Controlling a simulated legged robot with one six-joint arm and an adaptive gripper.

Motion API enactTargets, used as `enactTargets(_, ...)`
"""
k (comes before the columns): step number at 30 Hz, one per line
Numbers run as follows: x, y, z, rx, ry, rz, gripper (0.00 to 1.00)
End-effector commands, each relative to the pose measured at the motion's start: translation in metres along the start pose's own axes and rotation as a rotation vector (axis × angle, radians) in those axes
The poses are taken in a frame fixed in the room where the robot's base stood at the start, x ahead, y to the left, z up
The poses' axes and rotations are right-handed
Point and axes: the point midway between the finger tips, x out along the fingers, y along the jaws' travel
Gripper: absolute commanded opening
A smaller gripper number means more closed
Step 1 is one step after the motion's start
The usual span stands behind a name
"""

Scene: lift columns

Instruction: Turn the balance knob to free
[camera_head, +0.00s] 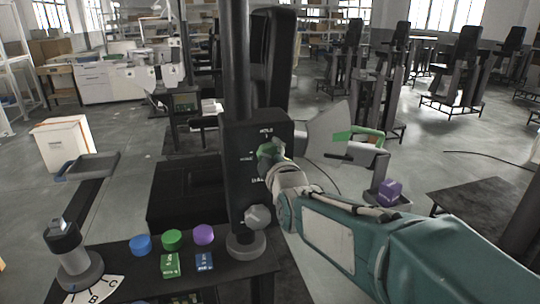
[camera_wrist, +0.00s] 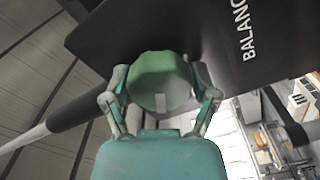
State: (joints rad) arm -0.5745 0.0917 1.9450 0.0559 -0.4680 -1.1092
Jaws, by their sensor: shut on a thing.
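The balance knob is a green, faceted knob (camera_wrist: 160,78) on the dark column panel (camera_wrist: 225,35). In the wrist view a pale mark on it faces the bottom of the picture, towards my palm. My gripper (camera_wrist: 160,96) is shut on the knob, one finger on each side. The word BALANCE stands on the panel, right of the knob. In the head view the knob (camera_head: 266,153) is partly hidden by my gripper (camera_head: 275,161). The panel (camera_head: 234,140) there has HOLD above the knob and small labels to the left and below, too small to read surely.
A grey faceted knob (camera_head: 258,216) sits lower on the column. Blue (camera_head: 140,245), green (camera_head: 172,239) and purple (camera_head: 203,235) round pieces lie on the dark table. A dial with a lever (camera_head: 75,255) stands at the left. A purple block (camera_head: 389,192) sits in a tray at the right.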

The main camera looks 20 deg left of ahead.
Motion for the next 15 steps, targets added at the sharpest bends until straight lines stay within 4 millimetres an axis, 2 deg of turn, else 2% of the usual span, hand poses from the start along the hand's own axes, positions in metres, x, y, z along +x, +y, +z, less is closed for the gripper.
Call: enactTargets(15, 0.0000, -0.0031, -0.0006, -0.406, 0.002, -0.006, 0.29)
